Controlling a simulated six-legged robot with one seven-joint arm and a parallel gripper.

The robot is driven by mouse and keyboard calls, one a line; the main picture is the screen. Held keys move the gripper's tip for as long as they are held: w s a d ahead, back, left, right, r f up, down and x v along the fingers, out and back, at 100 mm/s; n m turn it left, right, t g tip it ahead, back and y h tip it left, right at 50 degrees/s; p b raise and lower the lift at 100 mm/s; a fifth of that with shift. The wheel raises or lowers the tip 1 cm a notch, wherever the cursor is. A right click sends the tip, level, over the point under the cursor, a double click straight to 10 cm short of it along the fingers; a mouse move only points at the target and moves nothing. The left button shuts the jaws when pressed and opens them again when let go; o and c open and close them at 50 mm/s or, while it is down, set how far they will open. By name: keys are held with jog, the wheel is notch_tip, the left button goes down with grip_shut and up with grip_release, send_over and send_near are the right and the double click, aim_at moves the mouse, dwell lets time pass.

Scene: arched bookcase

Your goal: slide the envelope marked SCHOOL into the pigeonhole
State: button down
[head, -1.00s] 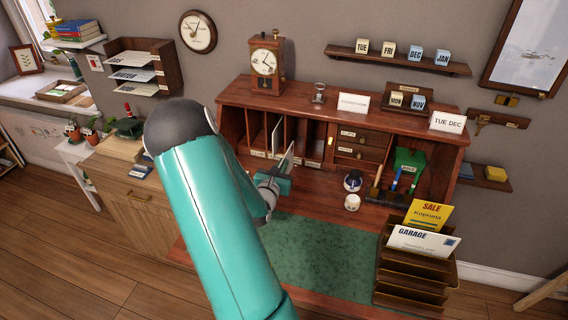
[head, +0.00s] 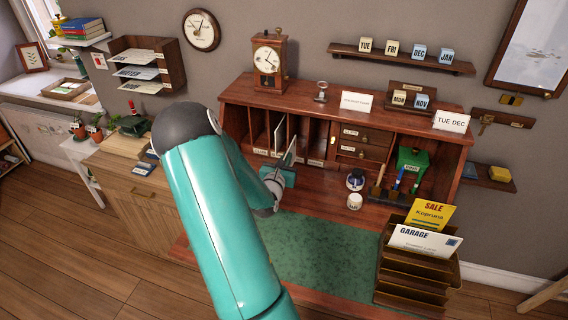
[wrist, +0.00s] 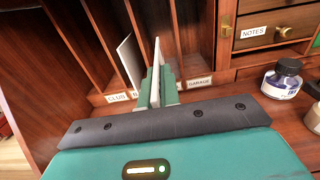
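My gripper (wrist: 157,92) is shut on a white envelope (wrist: 156,66), seen nearly edge-on and upright in the wrist view. Its marking cannot be read, so I cannot confirm it says SCHOOL. In the head view my gripper (head: 279,174) is at the desk's row of pigeonholes (head: 307,139), partly hidden by my arm. The envelope's far end is at the pigeonhole fronts; how far inside it is I cannot tell. The label below and behind my fingers is hidden; GARAGE (wrist: 198,81) shows just right and CLUB (wrist: 117,97) to the left.
Another pale envelope (wrist: 130,60) stands in a slot just left of the held one. Wooden dividers flank the slots. An ink bottle (wrist: 282,78) and white jar (head: 354,201) stand to the right. A rack (head: 408,282) at front right holds SALE and GARAGE mail.

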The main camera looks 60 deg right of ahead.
jog(key=shift+w+d, duration=0.15)
jog(key=shift+d, duration=0.55)
jog(key=shift+w+d, duration=0.1)
jog(key=shift+d, duration=0.6)
jog(key=shift+w+d, duration=0.35)
jog(key=shift+d, duration=1.8)
jog(key=shift+w+d, duration=0.3)
jog(key=shift+d, duration=1.85)
jog(key=shift+w+d, duration=0.35)
jog(key=shift+d, duration=1.8)
jog(key=c, duration=1.6)
grip_release()
